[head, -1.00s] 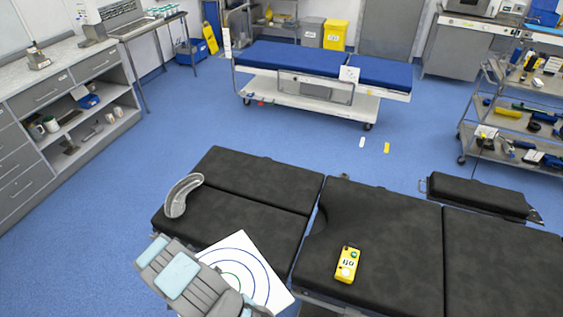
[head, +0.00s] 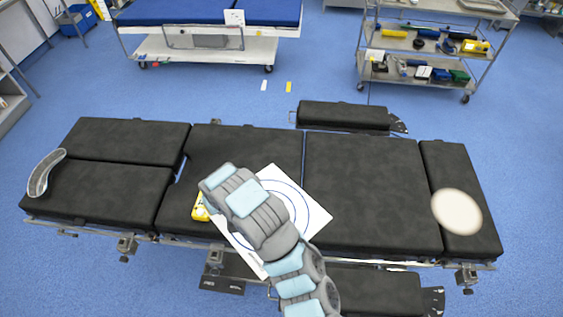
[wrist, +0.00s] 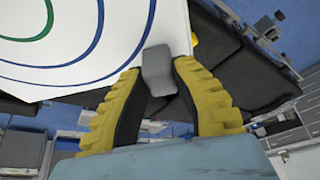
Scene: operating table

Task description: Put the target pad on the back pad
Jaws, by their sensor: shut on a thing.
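The target pad is a white square sheet with blue and green rings (head: 308,205). In the head view it appears over the middle of the black operating table, partly hidden by my arm. In the wrist view the target pad (wrist: 120,58) fills the upper left. My gripper (wrist: 157,72) has its yellow ribbed fingers shut on a grey block at the pad's edge. The fingers are hidden in the head view. A wide black pad, seemingly the back pad (head: 375,190), lies right of the middle; the target pad's right corner overlaps its left part in the picture. Its height above the table is unclear.
A yellow device (head: 200,208) lies partly behind my arm on the neighbouring pad. A cream oval cushion (head: 458,211) is on the right end section. A metal kidney dish (head: 45,173) lies at the left end. A trolley (head: 425,45) stands behind.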

